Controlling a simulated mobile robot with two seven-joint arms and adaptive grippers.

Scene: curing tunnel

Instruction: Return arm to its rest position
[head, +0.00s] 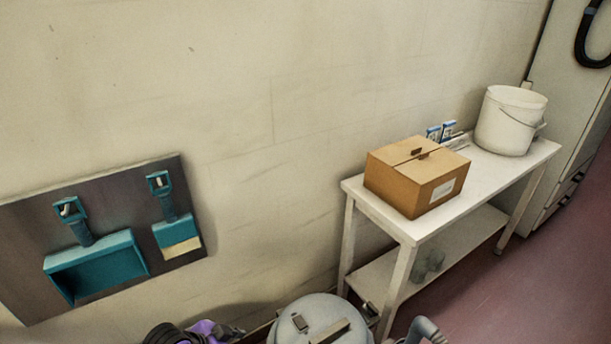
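Neither of my grippers shows in the head view, and I cannot make out either arm. Their positions and what they may hold are out of the picture.
A white table (385,205) with a lower shelf stands against the wall. It bears a closed cardboard box (400,190) and a white bucket (510,120). A dark board (110,185) with a teal dustpan (95,265) and brush hangs left. A grey round-lidded object (318,322) stands below.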

